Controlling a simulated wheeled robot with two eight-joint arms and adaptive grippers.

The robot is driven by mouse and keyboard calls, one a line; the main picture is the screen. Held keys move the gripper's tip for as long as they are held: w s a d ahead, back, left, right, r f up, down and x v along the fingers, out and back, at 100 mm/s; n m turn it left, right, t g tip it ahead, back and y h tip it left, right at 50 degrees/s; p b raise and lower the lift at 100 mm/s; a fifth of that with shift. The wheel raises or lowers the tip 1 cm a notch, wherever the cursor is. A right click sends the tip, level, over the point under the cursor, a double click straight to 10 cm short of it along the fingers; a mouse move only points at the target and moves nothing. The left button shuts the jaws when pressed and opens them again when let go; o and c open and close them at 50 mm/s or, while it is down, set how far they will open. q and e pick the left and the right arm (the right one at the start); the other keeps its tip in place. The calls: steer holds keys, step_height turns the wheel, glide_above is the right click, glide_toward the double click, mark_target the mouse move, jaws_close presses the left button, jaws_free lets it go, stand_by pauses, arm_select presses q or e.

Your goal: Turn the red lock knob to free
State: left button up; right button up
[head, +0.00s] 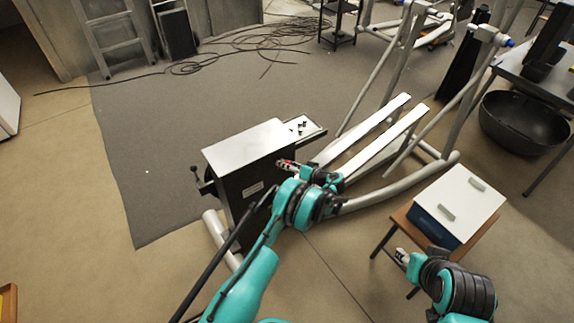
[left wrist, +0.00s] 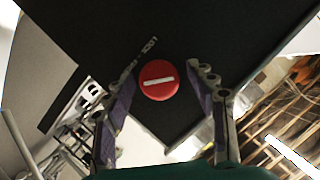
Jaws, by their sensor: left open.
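The red lock knob (left wrist: 158,92) is round with a white bar across it and sits on a dark panel (left wrist: 110,25). In the left wrist view the bar lies nearly level. My left gripper (head: 284,166) is open at the side of the black machine housing (head: 232,190) in the head view. Its purple-padded fingers (left wrist: 160,80) stand on either side of the knob in the left wrist view, with gaps showing. I cannot tell how far they are from the panel. My right gripper (head: 402,257) is by the small table; its jaws are too small to read.
The housing has a pale top (head: 248,142) and joins the elliptical machine's rails (head: 372,140). A blue box with a white lid (head: 458,200) stands on a small wooden table (head: 402,217) at right. Cables (head: 235,45) lie on the grey mat (head: 150,130). The floor at left is clear.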

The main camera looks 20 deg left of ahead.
arm_select(q)
steer(key=v, duration=1.1)
steer(key=shift+s+d, duration=0.2)
steer(key=shift+d, duration=0.1)
steer(key=shift+r, duration=0.1)
